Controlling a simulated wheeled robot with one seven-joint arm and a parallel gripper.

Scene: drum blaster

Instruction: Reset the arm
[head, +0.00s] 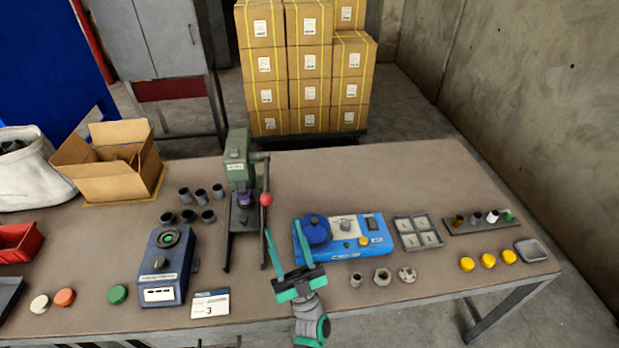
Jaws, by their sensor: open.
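My gripper (286,249) shows in the head view at the front middle of the table (390,180). Its two teal fingers are spread apart with nothing between them. It is over the table, between the green press (240,165) and the blue machine with a round blue drum (340,236). The gripper's right finger overlaps the left edge of the blue machine in the picture; I cannot tell whether they touch. My arm reaches in from the bottom edge.
An open cardboard box (115,175) and several dark cups stand at the left. A blue control box (167,265) and card (210,305) lie left of my gripper. Small metal parts (382,277) and yellow caps (488,260) lie right. The table's back right is clear.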

